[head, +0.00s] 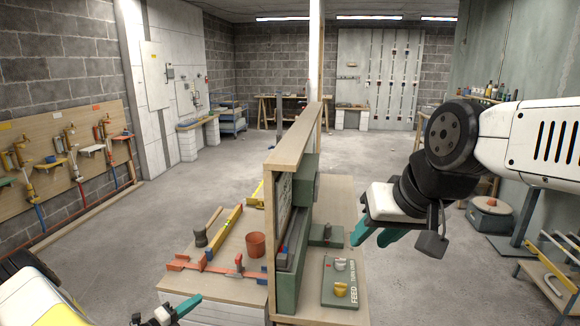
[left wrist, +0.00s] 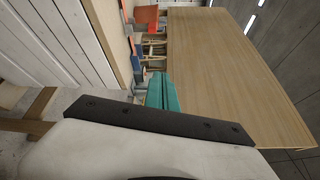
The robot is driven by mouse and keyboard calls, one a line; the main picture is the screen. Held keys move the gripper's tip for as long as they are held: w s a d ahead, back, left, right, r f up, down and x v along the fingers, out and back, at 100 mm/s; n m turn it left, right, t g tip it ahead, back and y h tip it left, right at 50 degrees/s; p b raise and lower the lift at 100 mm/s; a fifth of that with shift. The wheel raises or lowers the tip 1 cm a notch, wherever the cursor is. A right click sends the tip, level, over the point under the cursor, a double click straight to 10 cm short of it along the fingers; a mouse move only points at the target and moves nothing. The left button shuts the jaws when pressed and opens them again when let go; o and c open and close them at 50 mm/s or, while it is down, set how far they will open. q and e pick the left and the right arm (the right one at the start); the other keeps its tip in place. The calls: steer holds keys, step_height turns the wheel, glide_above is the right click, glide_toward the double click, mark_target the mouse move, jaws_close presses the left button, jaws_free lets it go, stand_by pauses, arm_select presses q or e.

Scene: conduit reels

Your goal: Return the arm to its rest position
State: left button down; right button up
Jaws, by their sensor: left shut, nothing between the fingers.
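My left gripper (head: 180,308) is low at the bottom left of the head view, in front of the workbench's near left edge. Its teal fingers are together and empty; they also show in the left wrist view (left wrist: 160,92), close to a wooden panel. My right gripper (head: 375,238) hangs at the right of the bench, above and beside the green feed plate. Its two teal fingers stand apart with nothing seen between them. Most of my left arm is outside the head view.
The workbench (head: 235,285) carries an orange cup (head: 256,245), a red-orange fixture (head: 239,266), a yellow level (head: 225,230) and a green plate (head: 341,282) with knobs. An upright wooden divider (head: 290,150) splits it. The floor to the left (head: 120,245) is clear.

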arm_select(q)
steer(key=s+d+r+m+g, duration=0.2)
steer(key=d+r+m+g, duration=0.25)
steer(key=r+m, duration=0.4)
steer(key=s+d+r+m+g, duration=0.2)
steer(key=d+r+m+g, duration=0.2)
steer(key=d+r+m, duration=0.35)
steer(key=s+d+r+m+g, duration=0.3)
steer(key=d+r+m+g, duration=0.1)
steer(key=r+m, duration=0.6)
steer(key=s+r+m+t+y, duration=0.4)
steer(key=s+r+m+y, duration=0.3)
steer(key=s+r+m, duration=1)
steer(key=shift+d+r+m+y, duration=0.15)
steer(key=shift+d+m+y, duration=0.25)
steer(key=shift+m, duration=0.5)
